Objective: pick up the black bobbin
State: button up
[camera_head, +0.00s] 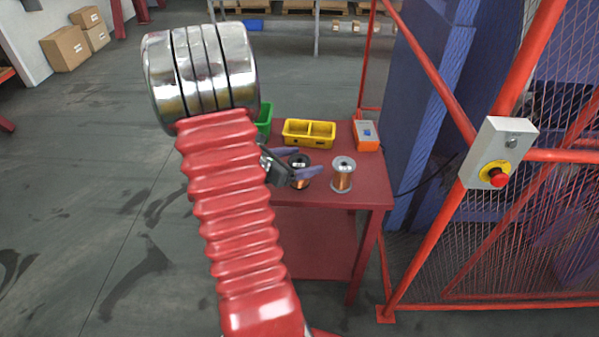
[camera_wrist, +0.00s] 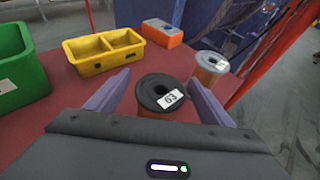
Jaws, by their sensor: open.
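The black bobbin (camera_wrist: 158,92) stands upright on the red table, with a white label marked 03 on its top flange and copper wire below. In the head view the black bobbin (camera_head: 299,161) is partly covered by my gripper. My gripper (camera_wrist: 160,84) is open, with one purple finger on each side of the bobbin in the wrist view; I cannot tell whether either finger touches it. In the head view my gripper (camera_head: 300,163) reaches over the table from the left, behind my red arm. The bobbin's lower part is hidden in the wrist view.
A silver bobbin (camera_head: 343,174) with copper wire stands close to the right. A yellow two-compartment bin (camera_head: 309,141), a green bin (camera_head: 265,120) and an orange-grey box (camera_head: 366,135) sit farther back on the red table (camera_head: 345,199). A red mesh fence with an emergency stop box (camera_head: 499,152) is at right.

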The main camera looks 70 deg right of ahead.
jog(key=shift+x, duration=1.35)
jog(key=shift+c, duration=0.3)
jog(key=c, duration=1.8)
